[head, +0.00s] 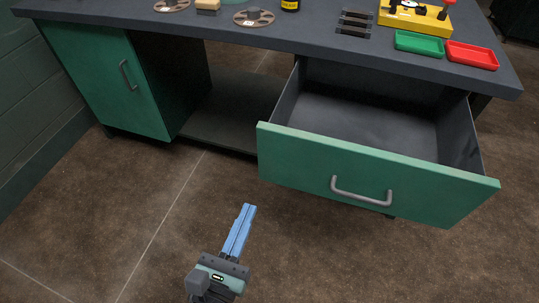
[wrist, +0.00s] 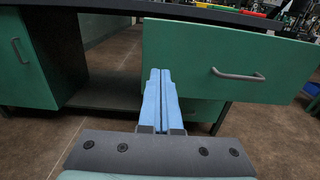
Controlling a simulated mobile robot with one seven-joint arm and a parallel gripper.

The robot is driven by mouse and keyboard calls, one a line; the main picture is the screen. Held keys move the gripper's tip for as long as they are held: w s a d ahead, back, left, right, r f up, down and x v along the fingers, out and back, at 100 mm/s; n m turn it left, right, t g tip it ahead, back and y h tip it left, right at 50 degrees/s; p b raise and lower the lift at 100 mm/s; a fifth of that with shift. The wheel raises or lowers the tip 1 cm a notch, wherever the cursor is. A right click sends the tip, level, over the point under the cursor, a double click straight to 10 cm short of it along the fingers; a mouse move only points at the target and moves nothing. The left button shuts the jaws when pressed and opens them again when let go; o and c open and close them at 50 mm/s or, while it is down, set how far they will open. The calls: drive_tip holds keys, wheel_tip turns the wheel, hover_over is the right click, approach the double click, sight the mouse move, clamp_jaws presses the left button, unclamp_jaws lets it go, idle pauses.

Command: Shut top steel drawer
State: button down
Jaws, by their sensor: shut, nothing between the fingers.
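The top steel drawer (head: 370,177) has a green front and a dark grey inside, and it is pulled far out of the desk. It looks empty. Its front has a grey bar handle (head: 361,191). In the wrist view the drawer front (wrist: 190,75) fills the upper right, with the handle (wrist: 238,74) right of my fingers. My gripper (head: 246,208) has blue fingers pressed together, with nothing between them. It is in front of the drawer's left part, low and toward the viewer in the head view. My gripper (wrist: 160,72) appears apart from the drawer, but the exact gap is unclear.
The desk top (head: 300,42) carries reels, a green tray (head: 419,43), a red tray (head: 471,55) and a yellow device (head: 415,17). A green cabinet door (head: 105,80) is shut at left. Open floor (head: 150,225) lies in front.

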sight(275, 149)
drive_tip(key=b+x, duration=0.2)
drive_tip(key=x, duration=1.1)
drive_tip(key=shift+w+d, duration=0.15)
drive_tip(key=shift+w, duration=0.2)
drive_tip(key=shift+w, duration=0.1)
